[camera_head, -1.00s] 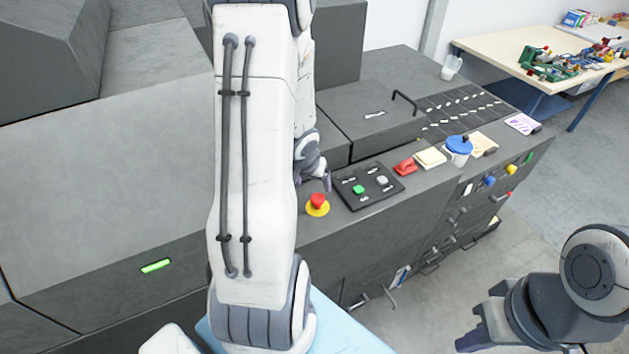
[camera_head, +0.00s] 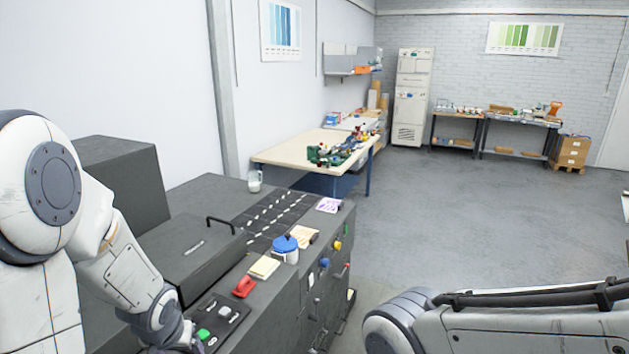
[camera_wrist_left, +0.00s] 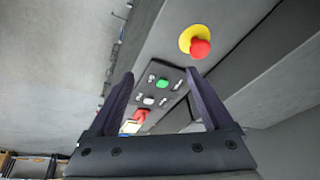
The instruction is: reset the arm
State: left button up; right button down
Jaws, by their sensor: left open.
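My left arm (camera_head: 110,265) comes in from the left in the head view and reaches down over the near end of the dark grey machine. Its gripper is largely cut off at the bottom edge there. In the left wrist view my left gripper (camera_wrist_left: 160,76) is open, with its two dark fingers apart and nothing between them but a view of the control panel below. My right arm (camera_head: 500,320) lies across the lower right of the head view. Its gripper is out of the picture.
The machine top carries a panel with a green button (camera_head: 203,334), a red object (camera_head: 244,287), a blue-lidded pot (camera_head: 285,248) and a glass (camera_head: 255,181). A red emergency button (camera_wrist_left: 200,48) shows in the wrist view. A workbench (camera_head: 290,153) stands behind. Floor at right is clear.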

pick_arm(q)
jog(key=s+d+f+m+g+h+b, duration=0.1)
jog(key=s+d+m+b, duration=0.15)
jog(key=d, duration=0.45)
jog(key=s+d+f+m+b, duration=0.2)
jog(key=d+b, duration=0.1)
jog(key=d, duration=0.4)
jog(key=s+d+m+g+h+b, duration=0.1)
jog(key=s+d+m+b, duration=0.3)
jog(key=s+d, duration=0.6)
jog(key=s+g+b, duration=0.1)
jog(key=s, duration=0.2)
jog(key=shift+s+d+f+m+g+h, duration=0.15)
jog(key=shift+s+f+m+g+h, duration=0.15)
jog(key=shift+f+m, duration=0.1)
pick_arm(e)
notch_tip(320, 180, down, 13)
